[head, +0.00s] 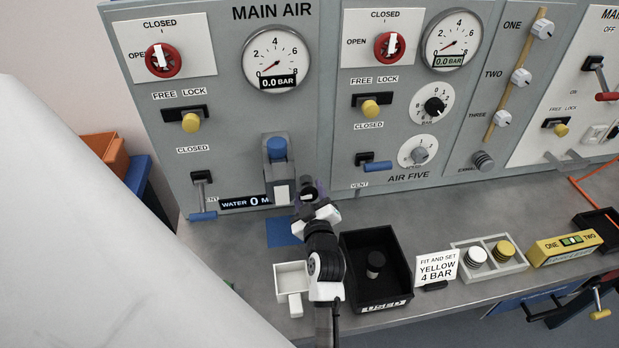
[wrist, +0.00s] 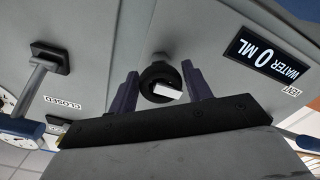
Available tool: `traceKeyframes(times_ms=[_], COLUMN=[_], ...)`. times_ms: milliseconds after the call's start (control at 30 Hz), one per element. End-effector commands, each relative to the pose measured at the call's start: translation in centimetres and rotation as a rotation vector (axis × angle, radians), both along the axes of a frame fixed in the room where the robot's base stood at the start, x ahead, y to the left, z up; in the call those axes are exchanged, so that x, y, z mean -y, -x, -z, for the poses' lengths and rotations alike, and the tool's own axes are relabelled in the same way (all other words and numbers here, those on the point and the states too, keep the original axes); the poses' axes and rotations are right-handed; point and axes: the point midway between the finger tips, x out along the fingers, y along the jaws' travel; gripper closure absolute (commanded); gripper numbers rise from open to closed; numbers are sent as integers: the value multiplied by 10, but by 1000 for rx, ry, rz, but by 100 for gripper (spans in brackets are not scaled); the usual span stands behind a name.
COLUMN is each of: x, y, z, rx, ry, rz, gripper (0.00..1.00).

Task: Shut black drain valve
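The black drain valve (wrist: 158,78) is a round black knob with a white bar across it, seen from below in the wrist view. It sits on the underside of the grey water unit with the blue top (head: 277,150), below the MAIN AIR gauge. My gripper (wrist: 160,68) has one dark finger on each side of the knob in the wrist view. The fingers stand apart, close to its edges; I cannot tell whether they touch it. In the head view my gripper (head: 309,196) is just right of the unit's lower end, and I cannot make out the knob there.
The display (head: 246,201) reads WATER 0 ML. A blue-handled lever (head: 202,199) is to its left, and another blue lever (head: 376,166) is to the right. A white tray (head: 290,270) and a black USED bin (head: 348,245) stand on the bench below.

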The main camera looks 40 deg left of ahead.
Motion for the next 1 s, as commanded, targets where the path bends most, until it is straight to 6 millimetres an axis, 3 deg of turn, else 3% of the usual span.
traceKeyframes(times_ms=[33,200,567,1000], x=[0,0,0,0], y=[0,0,0,0], z=[0,0,1,0], rx=[0,0,-54,-277], ry=[0,0,-46,-235], rz=[0,0,0,0], gripper=[58,80,80,80])
